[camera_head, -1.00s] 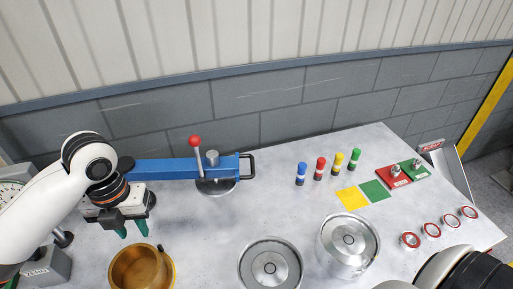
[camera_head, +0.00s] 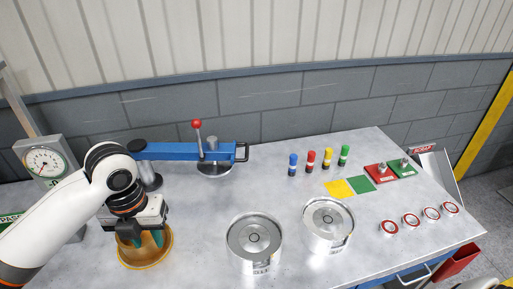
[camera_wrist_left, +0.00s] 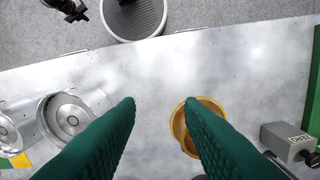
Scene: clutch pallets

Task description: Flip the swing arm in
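A dark gripper-like part at that view's top left is possibly my right gripper (camera_wrist_left: 70,10).
Two steel pots (camera_head: 253,240) (camera_head: 329,222) stand right of the bowl. Several coloured cylinders (camera_head: 311,160), yellow and green squares (camera_head: 340,188) and red-rimmed jars (camera_head: 410,220) are farther right. A dial gauge (camera_head: 44,163) stands at the left. Table between swing arm and pots is clear.

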